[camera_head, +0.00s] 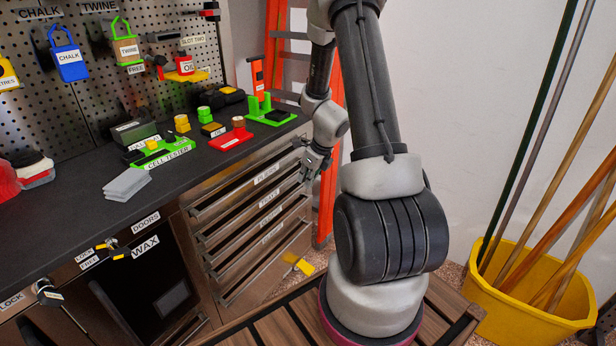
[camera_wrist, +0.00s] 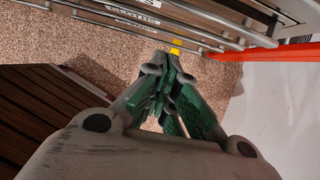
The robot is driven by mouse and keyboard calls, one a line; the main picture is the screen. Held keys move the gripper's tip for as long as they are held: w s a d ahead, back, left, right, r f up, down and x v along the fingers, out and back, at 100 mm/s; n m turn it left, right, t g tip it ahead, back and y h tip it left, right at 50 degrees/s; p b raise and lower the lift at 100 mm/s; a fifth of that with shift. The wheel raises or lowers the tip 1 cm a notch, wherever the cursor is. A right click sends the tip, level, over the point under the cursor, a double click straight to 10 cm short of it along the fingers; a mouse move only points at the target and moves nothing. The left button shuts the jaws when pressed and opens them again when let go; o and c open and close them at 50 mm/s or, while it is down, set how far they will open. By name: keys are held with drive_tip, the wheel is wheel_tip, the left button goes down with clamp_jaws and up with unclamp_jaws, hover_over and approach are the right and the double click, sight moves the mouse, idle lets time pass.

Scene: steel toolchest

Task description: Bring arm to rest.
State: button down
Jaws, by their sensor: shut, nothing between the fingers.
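My gripper (camera_head: 314,168) hangs in front of the toolchest's drawer fronts, near their right end, below the level of the worktop. In the wrist view my gripper (camera_wrist: 168,78) has its green-padded fingers drawn together, shut with nothing between them. It points down toward the speckled floor. My arm rises over the slatted wooden deck and bends back down to the gripper. The toolchest drawers (camera_head: 262,215) look closed, with long bar handles and labels. Drawer handles also show along the top of the wrist view.
The black worktop (camera_head: 75,218) carries a green cell tester (camera_head: 162,155) and several small items. An orange ladder (camera_head: 330,195) stands close behind my gripper. A yellow bucket (camera_head: 520,305) with poles stands at right. A yellow object (camera_head: 298,263) is low by the drawers.

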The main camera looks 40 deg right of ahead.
drive_tip(key=shift+v, duration=0.8)
drive_tip(key=s+a+r+n+g+y, duration=0.25)
drive_tip(key=s+a+r+n, duration=0.25)
drive_tip(key=s+n, duration=0.65)
drive_tip(key=s+a+r+n+t+h, duration=0.1)
drive_tip(key=s+a+r+n+h, duration=0.1)
drive_tip(key=s+r+n, duration=0.4)
drive_tip(key=s+a+r+n+t+h, duration=0.1)
drive_tip(key=s+r+n, duration=0.6)
drive_tip(key=r+n, duration=0.7)
drive_tip(key=shift+s+a+r+t+h, duration=0.15)
drive_tip(key=shift+a+r+t+h, duration=0.3)
drive_tip(key=shift+a+r, duration=1.25)
